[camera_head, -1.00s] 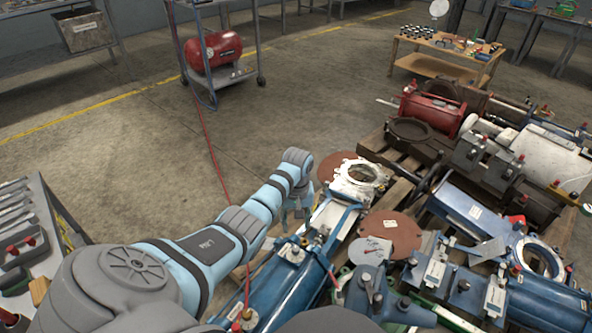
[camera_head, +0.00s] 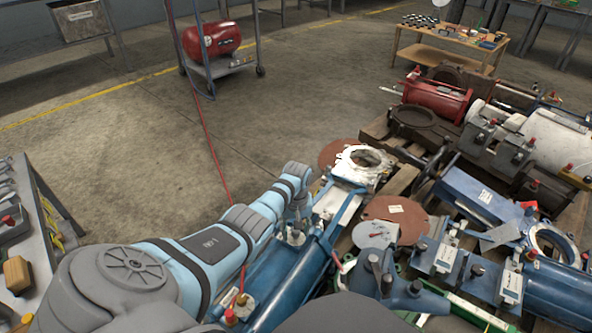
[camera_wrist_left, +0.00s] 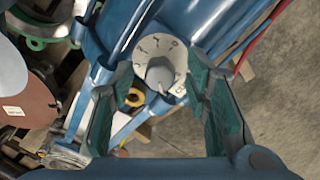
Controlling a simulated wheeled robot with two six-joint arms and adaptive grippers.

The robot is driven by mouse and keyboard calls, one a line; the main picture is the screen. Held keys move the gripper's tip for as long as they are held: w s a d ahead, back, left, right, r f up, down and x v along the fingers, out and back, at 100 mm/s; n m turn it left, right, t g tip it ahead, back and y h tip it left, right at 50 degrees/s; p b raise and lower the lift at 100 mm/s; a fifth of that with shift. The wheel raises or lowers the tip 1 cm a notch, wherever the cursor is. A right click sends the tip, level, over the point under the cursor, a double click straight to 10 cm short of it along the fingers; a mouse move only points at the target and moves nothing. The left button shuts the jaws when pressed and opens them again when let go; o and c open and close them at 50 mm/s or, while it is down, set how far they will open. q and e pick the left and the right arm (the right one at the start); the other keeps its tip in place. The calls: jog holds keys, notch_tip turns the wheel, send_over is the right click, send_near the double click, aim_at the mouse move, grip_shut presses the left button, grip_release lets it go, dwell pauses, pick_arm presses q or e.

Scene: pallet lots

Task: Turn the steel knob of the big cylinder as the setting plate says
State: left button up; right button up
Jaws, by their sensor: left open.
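The big blue cylinder (camera_head: 290,280) lies on the pallet in front of me. Its steel knob (camera_wrist_left: 158,74) sits at the middle of a pale round dial (camera_wrist_left: 146,48) with dark marks around it. My left gripper (camera_head: 297,216) hangs over the knob's place on the cylinder. In the left wrist view its open fingers (camera_wrist_left: 160,84) stand on either side of the knob, with gaps showing; I cannot tell contact. The knob's pointer direction is too small to read. I cannot identify the setting plate for certain; a grey round plate (camera_head: 376,234) with faint marks lies right of the cylinder.
Brown discs (camera_head: 394,218), a white flange (camera_head: 362,165) and other blue cylinders (camera_head: 478,202) crowd the pallet to the right. A tool bench (camera_head: 50,245) stands at left. The floor (camera_head: 130,160) beyond my arm is mostly clear, with a red hose (camera_head: 205,130) across it.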

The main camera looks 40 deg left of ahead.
pick_arm(q)
grip_shut()
jog(key=shift+m, duration=0.3)
